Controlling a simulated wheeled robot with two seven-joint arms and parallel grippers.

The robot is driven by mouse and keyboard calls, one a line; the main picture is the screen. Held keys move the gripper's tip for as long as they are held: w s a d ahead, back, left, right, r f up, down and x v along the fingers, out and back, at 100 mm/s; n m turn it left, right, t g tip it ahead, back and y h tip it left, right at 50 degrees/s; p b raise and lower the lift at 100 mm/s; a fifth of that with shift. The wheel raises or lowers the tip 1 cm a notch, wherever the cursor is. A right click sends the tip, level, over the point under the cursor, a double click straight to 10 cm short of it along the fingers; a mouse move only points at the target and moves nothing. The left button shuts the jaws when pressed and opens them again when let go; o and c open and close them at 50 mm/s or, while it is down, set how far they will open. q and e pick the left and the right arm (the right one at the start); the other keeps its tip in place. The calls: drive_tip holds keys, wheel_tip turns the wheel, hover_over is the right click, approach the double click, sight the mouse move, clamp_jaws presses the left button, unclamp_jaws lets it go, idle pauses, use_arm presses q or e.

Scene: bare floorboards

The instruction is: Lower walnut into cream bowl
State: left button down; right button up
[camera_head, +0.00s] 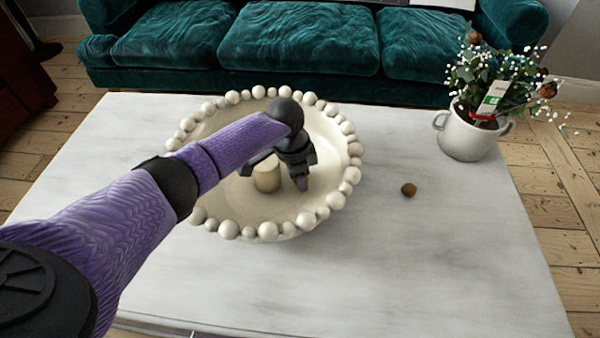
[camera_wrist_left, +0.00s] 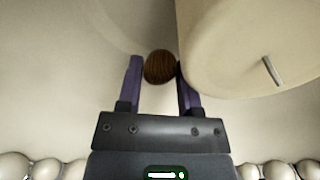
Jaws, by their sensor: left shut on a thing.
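The cream bowl (camera_head: 340,148), with a rim of round beads, stands on the table. My left gripper (camera_head: 300,182) is inside the bowl's outline, pointing down over its floor. In the left wrist view, its purple fingers (camera_wrist_left: 159,70) are shut on a dark brown, round walnut (camera_wrist_left: 160,66). In the head view this walnut is hidden by the gripper. I cannot tell whether it touches the bowl's floor. Another small brown round thing, like a walnut (camera_head: 408,190), lies on the table right of the bowl. My right gripper is not in view.
A cream candle (camera_head: 266,178) with a wick stands in the bowl, close beside the left fingers; it looms at the right in the wrist view (camera_wrist_left: 240,45). A potted plant (camera_head: 470,135) stands at the table's back right corner. The white table (camera_head: 430,270) is clear in front.

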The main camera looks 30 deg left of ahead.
sight(293, 188)
use_arm(q)
drive_tip(key=shift+f+b, duration=0.3)
drive_tip(key=shift+f, duration=0.3)
use_arm(e)
drive_tip(key=shift+s+a+f, duration=0.15)
drive_tip(key=shift+a+f, duration=0.15)
drive_tip(key=shift+a, duration=0.05)
use_arm(q)
drive_tip(key=shift+c, duration=0.9)
unclamp_jaws()
use_arm(e)
drive_tip(key=shift+d, duration=0.35)
drive_tip(key=shift+r, duration=0.1)
